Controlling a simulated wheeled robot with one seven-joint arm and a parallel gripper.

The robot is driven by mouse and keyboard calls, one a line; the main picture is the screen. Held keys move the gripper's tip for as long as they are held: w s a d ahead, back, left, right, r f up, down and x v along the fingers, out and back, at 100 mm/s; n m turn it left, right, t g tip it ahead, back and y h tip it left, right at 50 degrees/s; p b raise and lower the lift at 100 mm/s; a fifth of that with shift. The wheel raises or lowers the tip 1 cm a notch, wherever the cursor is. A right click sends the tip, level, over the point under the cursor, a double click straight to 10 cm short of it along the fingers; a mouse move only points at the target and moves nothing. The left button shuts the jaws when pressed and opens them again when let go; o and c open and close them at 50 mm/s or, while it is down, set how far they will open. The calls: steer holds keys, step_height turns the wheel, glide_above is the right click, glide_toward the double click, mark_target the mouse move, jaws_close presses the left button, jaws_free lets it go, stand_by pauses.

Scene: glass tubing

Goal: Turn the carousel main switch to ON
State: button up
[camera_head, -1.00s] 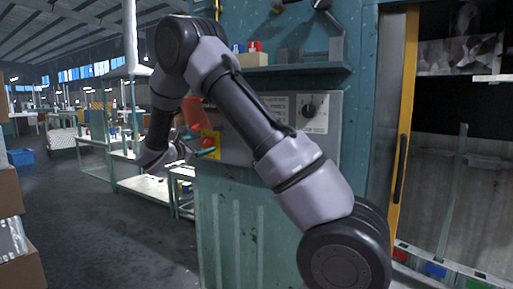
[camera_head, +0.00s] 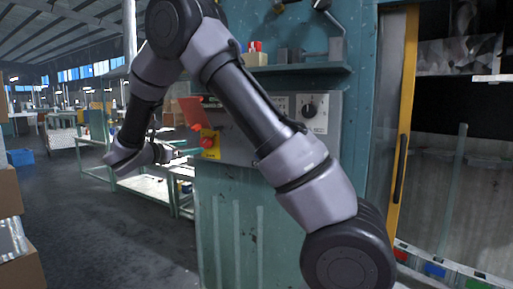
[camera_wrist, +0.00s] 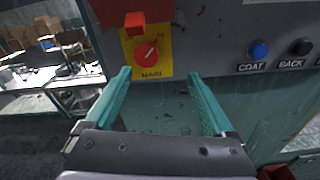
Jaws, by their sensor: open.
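The main switch is a red rotary knob (camera_wrist: 147,53) on a yellow plate (camera_wrist: 161,66). The knob's pale mark slants to the upper right; the small lettering around it is too blurred to read. In the head view the knob (camera_head: 207,142) sits at the left end of the grey control panel (camera_head: 235,148). My gripper (camera_wrist: 159,76) is open and empty, its teal fingers apart, with the knob ahead of and between them in the wrist view. In the head view my gripper (camera_head: 186,153) is left of the switch, apart from it.
A small red block (camera_wrist: 134,23) juts out just above the yellow plate. A blue button (camera_wrist: 258,49) and a black button (camera_wrist: 300,47) are to the right.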

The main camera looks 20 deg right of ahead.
steer(key=s+d+r+m+g+y, duration=0.25)
steer(key=s+d+m+g, duration=0.5)
steer(key=d, duration=0.55)
steer(key=s+d+m+y, duration=0.3)
steer(key=s+m+y, duration=0.3)
steer(key=s, duration=0.7)
steer(key=shift+d+m+g, duration=0.25)
steer(key=shift+m+g, duration=0.2)
steer(key=shift+m, duration=0.5)
steer(key=shift+s+r, duration=0.1)
steer(key=s+a+r+m+t+y, duration=0.2)
steer(key=s+m+y, duration=0.1)
steer(key=s+m, duration=0.2)
steer(key=s+a+r+m+t+y, duration=0.2)
steer(key=s+r+m+t+y, duration=0.1)
steer(key=s+m, duration=0.3)
steer(key=shift+s+a+m+y, duration=0.2)
steer(key=shift+m+y, duration=0.1)
steer(key=shift+y, duration=0.35)
